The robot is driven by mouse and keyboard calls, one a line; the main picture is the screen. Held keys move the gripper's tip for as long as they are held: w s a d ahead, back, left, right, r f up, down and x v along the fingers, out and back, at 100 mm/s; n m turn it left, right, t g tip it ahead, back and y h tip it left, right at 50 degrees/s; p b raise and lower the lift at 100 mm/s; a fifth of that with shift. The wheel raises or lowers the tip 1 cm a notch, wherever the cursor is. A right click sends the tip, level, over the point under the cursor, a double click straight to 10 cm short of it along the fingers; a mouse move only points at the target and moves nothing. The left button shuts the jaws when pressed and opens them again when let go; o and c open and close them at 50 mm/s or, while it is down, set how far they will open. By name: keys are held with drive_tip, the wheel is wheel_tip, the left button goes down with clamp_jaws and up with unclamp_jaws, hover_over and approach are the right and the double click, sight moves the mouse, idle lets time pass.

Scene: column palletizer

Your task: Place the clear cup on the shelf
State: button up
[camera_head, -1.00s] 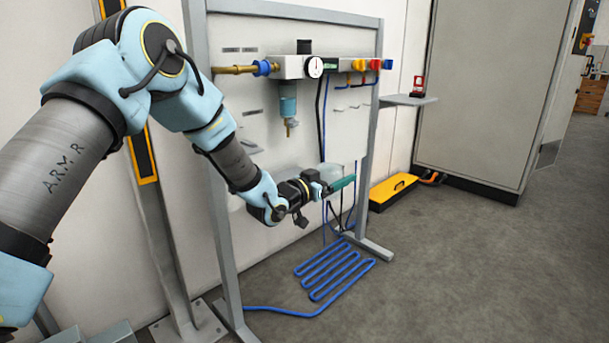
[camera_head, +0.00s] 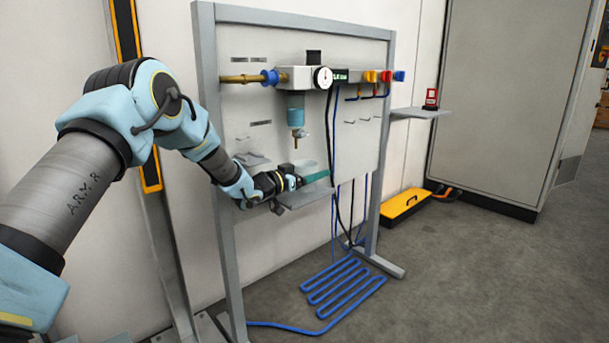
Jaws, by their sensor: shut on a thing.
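My gripper (camera_head: 308,179) is at the end of my arm, in front of the grey-framed panel, low at its middle. It is shut on the clear cup (camera_head: 306,167), a pale see-through shape partly hidden by the gripper and hard to make out. A teal piece shows at the gripper's tip. A grey shelf (camera_head: 306,197) sticks out from the panel just below the gripper. Whether the cup touches this shelf I cannot tell. A second grey shelf (camera_head: 408,113) is at the panel's right side, with a small red-framed object (camera_head: 431,98) on it.
Above the gripper, the panel carries a gauge (camera_head: 323,78), a blue filter bowl (camera_head: 296,112) and coloured valves (camera_head: 370,77). Dark and blue hoses hang close right of the gripper. Blue tubing (camera_head: 340,288) lies on the floor. A yellow case (camera_head: 405,205) stands by the wall.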

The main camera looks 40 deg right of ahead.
drive_tip(key=w, duration=0.2)
drive_tip(key=w+f, duration=0.1)
drive_tip(key=shift+w+d+b, duration=0.1)
drive_tip(key=shift+w+b, duration=0.3)
drive_tip(key=shift+f, duration=0.25)
drive_tip(key=o, duration=1.3)
drive_tip(key=a, duration=0.4)
drive_tip(key=a+p, duration=0.1)
drive_tip(key=a, duration=0.3)
drive_tip(key=a+p, duration=0.1)
drive_tip(key=a, duration=0.3)
drive_tip(key=shift+w, duration=0.25)
